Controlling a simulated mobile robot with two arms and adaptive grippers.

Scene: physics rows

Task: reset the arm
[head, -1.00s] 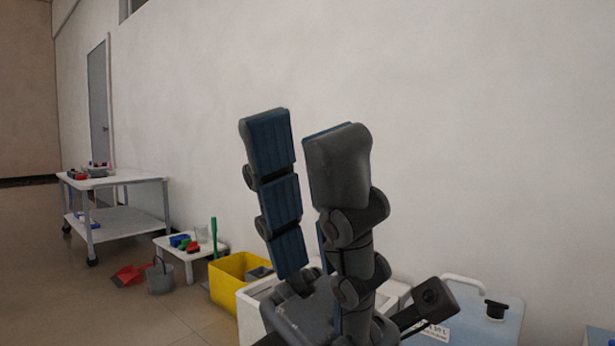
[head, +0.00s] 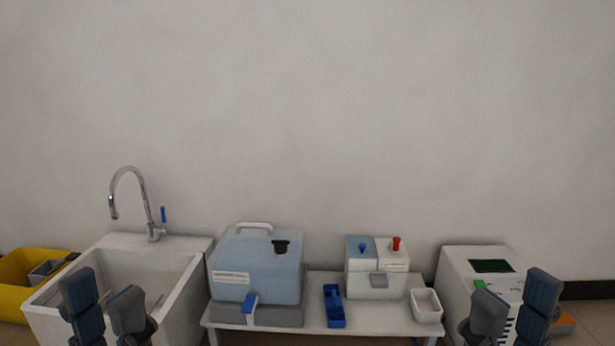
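My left gripper (head: 104,302) shows at the bottom left of the head view, in front of the white sink. Its two fingers point up and stand apart with nothing between them. My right gripper (head: 513,305) shows at the bottom right, in front of a white machine with a dark green screen. Its fingers also point up, apart and empty. Both arms below the grippers are mostly cut off by the bottom edge.
A white sink (head: 186,275) with a tall tap (head: 128,190) stands at left, beside a yellow bin (head: 14,285). A low white table (head: 385,318) holds a blue water tank (head: 255,265), a blue tray (head: 333,306), a two-lidded box (head: 376,268) and a white tub (head: 426,305). The white machine (head: 455,275) stands at right.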

